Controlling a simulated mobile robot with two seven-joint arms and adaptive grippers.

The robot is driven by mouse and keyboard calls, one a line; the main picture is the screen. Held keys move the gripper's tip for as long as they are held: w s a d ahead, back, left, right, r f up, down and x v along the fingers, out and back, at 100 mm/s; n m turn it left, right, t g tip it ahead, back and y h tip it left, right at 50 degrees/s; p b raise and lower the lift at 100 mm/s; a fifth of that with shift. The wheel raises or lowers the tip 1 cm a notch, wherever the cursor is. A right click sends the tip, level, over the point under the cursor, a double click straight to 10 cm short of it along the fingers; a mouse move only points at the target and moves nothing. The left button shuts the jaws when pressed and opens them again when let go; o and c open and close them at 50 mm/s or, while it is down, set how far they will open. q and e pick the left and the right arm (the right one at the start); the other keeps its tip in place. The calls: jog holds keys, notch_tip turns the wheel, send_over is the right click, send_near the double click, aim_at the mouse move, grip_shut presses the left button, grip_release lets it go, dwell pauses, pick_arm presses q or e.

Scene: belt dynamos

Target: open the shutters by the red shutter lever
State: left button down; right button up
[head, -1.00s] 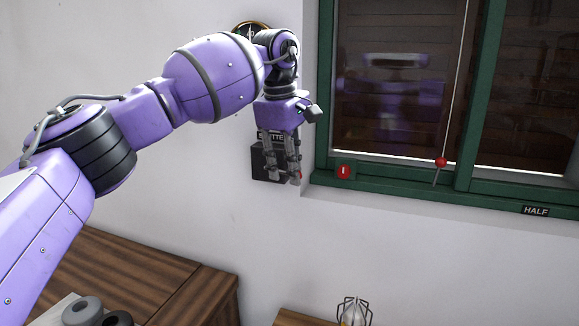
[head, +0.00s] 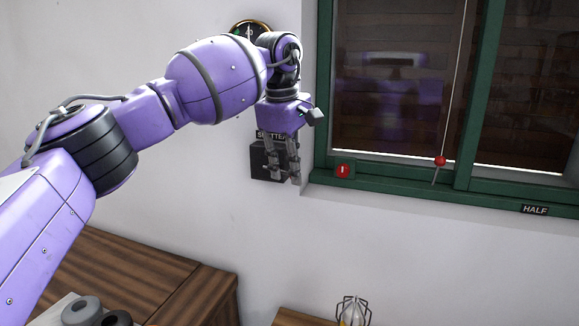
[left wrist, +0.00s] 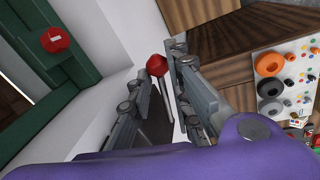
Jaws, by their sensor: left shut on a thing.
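The red shutter lever shows in the left wrist view as a red ball knob (left wrist: 156,65) on a thin rod. My left gripper (head: 283,177) is shut on the lever, with the rod between its two fingers and the knob just at the fingertips. In the head view the gripper hangs, fingers down, in front of a black box (head: 261,160) under a partly covered label on the wall, and it hides the lever. The shutters (head: 400,125) are dark slats behind the window glass, with a thin bright strip along the bottom. My right gripper is not in view.
The green window frame (head: 400,186) stands just right of the gripper. It bears a red button (head: 343,171) and a "HALF" plate (head: 535,210). Another red ball (head: 440,161) hangs by a cord. A round gauge is behind my arm. A wooden table (head: 150,270) is below left.

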pick_arm(q)
notch_tip(320, 180, down, 2)
jog(key=y, duration=0.3)
jog(key=shift+s+d+t, duration=0.15)
jog(key=shift+t, duration=0.25)
jog(key=shift+a+f+m+t+y, duration=0.2)
jog(key=shift+f+t+y, duration=0.1)
jog(key=shift+f+y, duration=0.45)
jog(key=shift+a+f+m+t+y, duration=0.1)
jog(key=shift+f+m+t+y, duration=0.15)
jog(key=shift+f+y, duration=0.5)
jog(key=shift+r, duration=0.15)
jog(key=c, duration=1.9)
grip_release()
jog(key=shift+o, duration=0.3)
jog(key=shift+s+r, duration=0.15)
jog(key=v, duration=1.2)
jog(key=shift+d, duration=0.2)
